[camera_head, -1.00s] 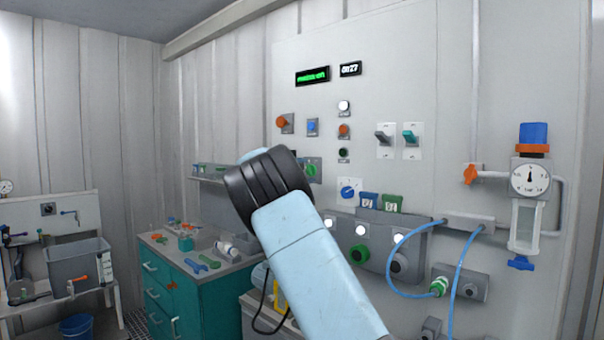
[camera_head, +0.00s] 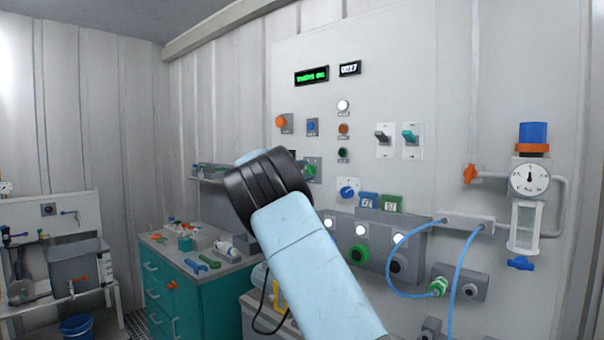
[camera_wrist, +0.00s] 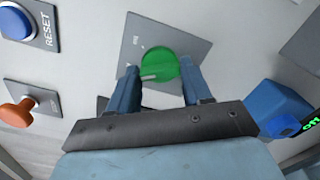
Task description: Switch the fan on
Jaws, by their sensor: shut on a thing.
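A round green knob (camera_wrist: 160,60) sits on a grey plate (camera_wrist: 185,32) in the wrist view. The plate has small marks that I cannot read. My gripper (camera_wrist: 159,78) has one finger on either side of the knob and is shut on it. A pale pointer line shows on the knob's face. In the head view the green knob (camera_head: 311,171) shows just right of my dark wrist, which hides my fingers. No fan is clearly visible.
A blue RESET button (camera_wrist: 16,22) and an orange knob (camera_wrist: 17,112) lie left of my gripper in the wrist view. Two toggle switches (camera_head: 396,138) and a blue dial (camera_head: 348,188) are on the wall panel. A blue hose (camera_head: 392,262) loops at right.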

